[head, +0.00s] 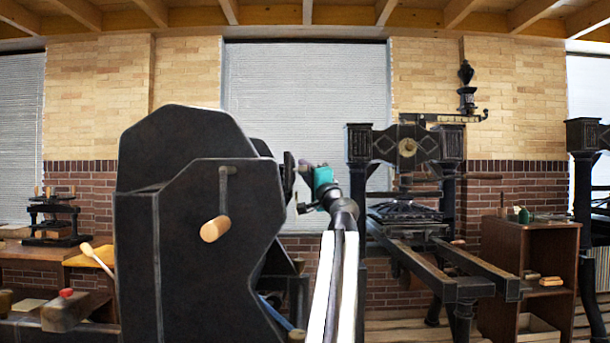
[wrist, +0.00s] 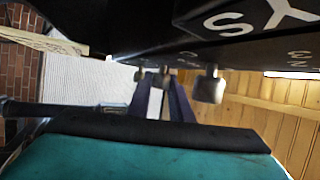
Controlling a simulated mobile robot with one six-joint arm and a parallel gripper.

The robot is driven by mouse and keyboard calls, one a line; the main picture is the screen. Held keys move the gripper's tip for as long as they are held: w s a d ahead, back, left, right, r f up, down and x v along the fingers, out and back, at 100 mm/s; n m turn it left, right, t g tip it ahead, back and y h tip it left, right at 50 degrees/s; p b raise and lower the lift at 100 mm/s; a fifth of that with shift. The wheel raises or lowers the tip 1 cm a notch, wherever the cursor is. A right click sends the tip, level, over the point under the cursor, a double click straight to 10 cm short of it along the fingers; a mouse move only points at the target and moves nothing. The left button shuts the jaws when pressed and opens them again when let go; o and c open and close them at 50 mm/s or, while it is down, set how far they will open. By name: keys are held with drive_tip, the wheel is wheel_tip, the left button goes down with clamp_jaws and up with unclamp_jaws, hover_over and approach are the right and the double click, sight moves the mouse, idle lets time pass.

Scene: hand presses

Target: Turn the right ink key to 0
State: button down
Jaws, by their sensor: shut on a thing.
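The large black press (head: 180,240) stands at the left centre of the head view. My teal gripper (head: 304,166) reaches up to a small dark part on its right side. In the wrist view, small metal ink keys hang under a dark panel (wrist: 140,38) with white letters and small numerals. My gripper's dark fingers (wrist: 160,82) are shut around one small key (wrist: 153,80) between their tips. A larger grey key (wrist: 208,88) hangs free to the right of the fingers. I cannot read the setting of the held key, and the fingers partly hide it.
A wooden-handled crank (head: 215,229) is on the black press's near face. Another hand press (head: 405,150) with long rails stands to the right. A brown cabinet (head: 520,265) stands at the far right. A bench (head: 30,258) with a small press is at the left.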

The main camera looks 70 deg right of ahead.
drive_tip(key=shift+f, duration=0.1)
drive_tip(key=c, duration=1.6)
unclamp_jaws()
drive_tip(key=shift+v, duration=6.95)
